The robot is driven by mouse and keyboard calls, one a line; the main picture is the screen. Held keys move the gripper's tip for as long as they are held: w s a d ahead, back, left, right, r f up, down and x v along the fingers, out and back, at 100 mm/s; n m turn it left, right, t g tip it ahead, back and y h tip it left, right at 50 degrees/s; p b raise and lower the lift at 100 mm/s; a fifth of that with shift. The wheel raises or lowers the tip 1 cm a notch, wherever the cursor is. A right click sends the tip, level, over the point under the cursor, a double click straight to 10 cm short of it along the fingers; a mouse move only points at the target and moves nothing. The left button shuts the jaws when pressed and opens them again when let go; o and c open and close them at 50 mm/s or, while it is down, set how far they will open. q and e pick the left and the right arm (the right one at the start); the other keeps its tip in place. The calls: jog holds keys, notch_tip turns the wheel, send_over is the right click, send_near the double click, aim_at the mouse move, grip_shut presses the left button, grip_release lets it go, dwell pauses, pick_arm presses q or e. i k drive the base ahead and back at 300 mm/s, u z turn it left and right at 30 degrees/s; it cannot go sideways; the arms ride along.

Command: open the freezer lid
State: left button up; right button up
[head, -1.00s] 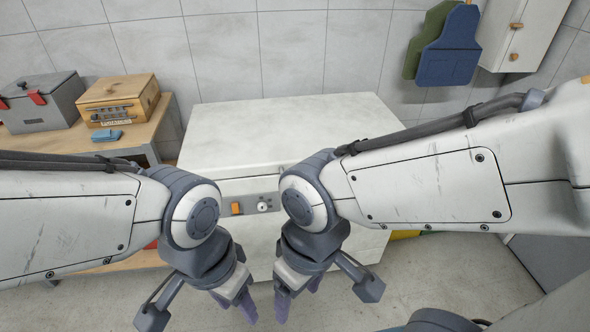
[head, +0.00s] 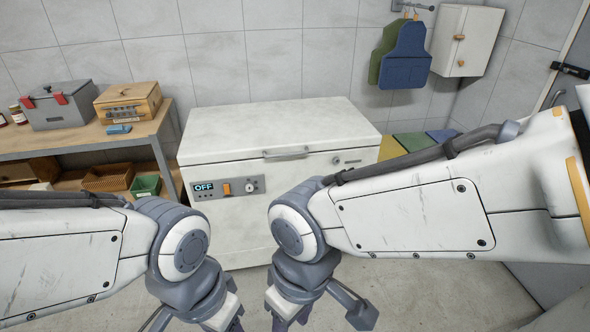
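The white chest freezer (head: 230,222) stands against the tiled wall, straight ahead in the head view. Its lid (head: 275,128) is shut, with a grey handle (head: 286,154) at the middle of its front edge. A panel on the front has an orange switch, a white knob and a display reading OFF (head: 204,188). A round lock-like fitting (head: 347,162) sits right of the handle. My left gripper (head: 222,326) and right gripper (head: 288,322) hang low in front of the freezer, apart from it. Their fingertips are cut off at the bottom edge.
A wooden bench (head: 85,138) left of the freezer holds a grey toolbox (head: 56,105), a wooden box (head: 128,103) and a blue item. Baskets sit on its lower shelf. Aprons (head: 405,58) and a white cabinet (head: 467,40) hang at right. Some bare floor shows before the freezer.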

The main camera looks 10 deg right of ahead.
aim_at(272, 129)
jog(key=u, duration=0.25)
jog(key=k, duration=0.2)
jog(key=z, duration=1.05)
jog(key=i, duration=1.4)
jog(key=u, duration=0.95)
jog(key=i, duration=0.35)
jog(key=u, duration=0.4)
